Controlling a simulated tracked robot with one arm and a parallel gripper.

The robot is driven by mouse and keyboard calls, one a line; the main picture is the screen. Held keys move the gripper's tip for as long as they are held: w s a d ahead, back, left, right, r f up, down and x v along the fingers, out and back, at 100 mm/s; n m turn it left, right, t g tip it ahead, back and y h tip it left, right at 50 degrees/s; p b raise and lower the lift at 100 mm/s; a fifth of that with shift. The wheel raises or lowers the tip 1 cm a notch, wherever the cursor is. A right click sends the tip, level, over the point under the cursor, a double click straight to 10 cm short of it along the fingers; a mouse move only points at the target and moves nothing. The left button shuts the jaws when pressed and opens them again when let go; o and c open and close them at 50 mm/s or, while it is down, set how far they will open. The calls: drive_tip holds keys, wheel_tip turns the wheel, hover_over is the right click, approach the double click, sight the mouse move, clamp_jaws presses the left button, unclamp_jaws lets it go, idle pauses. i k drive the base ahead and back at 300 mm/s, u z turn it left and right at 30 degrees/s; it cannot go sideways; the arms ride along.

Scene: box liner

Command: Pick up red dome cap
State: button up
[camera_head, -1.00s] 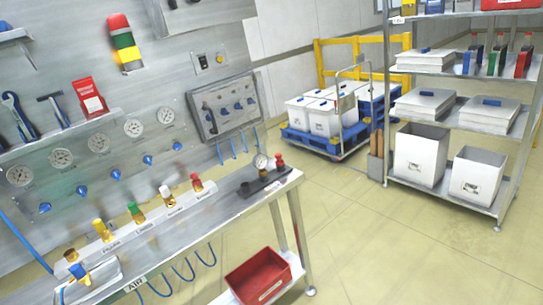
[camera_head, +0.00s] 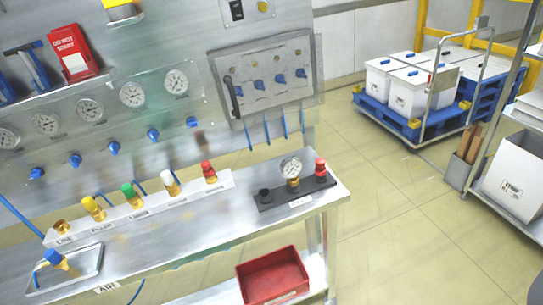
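Two red-topped pieces show on the steel bench (camera_head: 200,240). One red cap (camera_head: 208,167) is upright at the right end of a white labelled rack (camera_head: 150,205), beside white, green and yellow topped brass fittings. The other red cap (camera_head: 320,165) is on the right end of a black block (camera_head: 290,195), which also carries a small gauge (camera_head: 291,168) and a dark socket (camera_head: 265,195). I cannot tell from shape which is the dome cap. My gripper is not in view.
A metal tray (camera_head: 92,267) with a blue-topped fitting (camera_head: 55,257) lies at the bench's left. A red bin (camera_head: 272,277) is on the lower shelf. Dials and blue valves line the wall panel behind. Open floor (camera_head: 385,235) lies right of the bench.

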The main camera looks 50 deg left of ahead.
sight(320, 163)
drive_tip(key=u, duration=0.6)
drive_tip(key=i, duration=0.95)
drive_tip(key=u, duration=0.65)
drive_tip(key=k, duration=0.75)
drive_tip(key=u, duration=0.2)
drive_tip(key=i, duration=0.8)
drive_tip(key=z, duration=0.1)
